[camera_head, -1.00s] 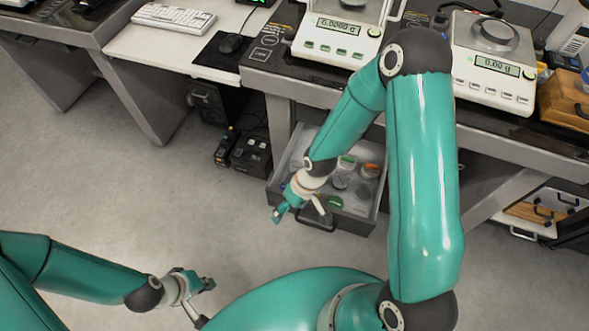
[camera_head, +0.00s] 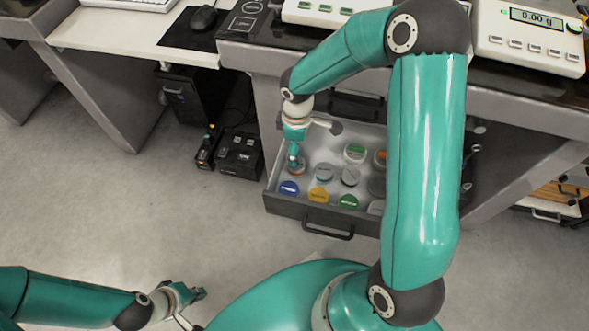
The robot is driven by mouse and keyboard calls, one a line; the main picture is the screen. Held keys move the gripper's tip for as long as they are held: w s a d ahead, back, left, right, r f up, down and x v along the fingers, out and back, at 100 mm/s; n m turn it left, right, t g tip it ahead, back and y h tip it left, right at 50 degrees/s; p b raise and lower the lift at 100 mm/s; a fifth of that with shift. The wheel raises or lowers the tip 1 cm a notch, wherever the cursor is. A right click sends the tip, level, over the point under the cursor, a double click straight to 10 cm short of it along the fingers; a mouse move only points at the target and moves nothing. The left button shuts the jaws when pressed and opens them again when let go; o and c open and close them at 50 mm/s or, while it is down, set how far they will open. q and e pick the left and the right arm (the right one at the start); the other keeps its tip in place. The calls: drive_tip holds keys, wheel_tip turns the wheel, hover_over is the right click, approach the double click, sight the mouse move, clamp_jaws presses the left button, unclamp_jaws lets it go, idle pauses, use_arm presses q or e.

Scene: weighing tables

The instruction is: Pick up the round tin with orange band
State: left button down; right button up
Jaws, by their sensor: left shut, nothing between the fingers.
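The open drawer (camera_head: 282,206) holds several round tins. A tin with an orange mark (camera_head: 380,157) is at the back right, partly hidden by my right arm. Another tin (camera_head: 297,168) with a reddish-orange edge is at the left, directly under my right gripper (camera_head: 293,160); I cannot tell which has the orange band. My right gripper points down into the drawer, its fingertips at or just above this tin; contact and finger opening are unclear. My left gripper (camera_head: 198,294) is shut and empty, over the floor at the lower left, far from the drawer.
Blue (camera_head: 289,188), yellow (camera_head: 319,195) and green (camera_head: 348,201) marked tins line the drawer's front. A scale (camera_head: 530,38) stands on the table above. A black box (camera_head: 241,153) is on the floor left of the drawer.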

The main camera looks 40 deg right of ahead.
wheel_tip(320, 180, down, 3)
drive_tip(key=shift+f, duration=0.1)
drive_tip(key=shift+s+a+f+b, duration=0.15)
drive_tip(key=shift+f+b, duration=0.5)
drive_tip(key=shift+f, duration=0.7)
drive_tip(key=shift+s+a+f+b, duration=0.15)
drive_tip(key=shift+f+b, duration=0.5)
drive_tip(key=shift+f, duration=0.65)
drive_tip(key=shift+d, duration=0.1)
drive_tip(key=c, duration=1.3)
drive_tip(key=shift+r, duration=0.1)
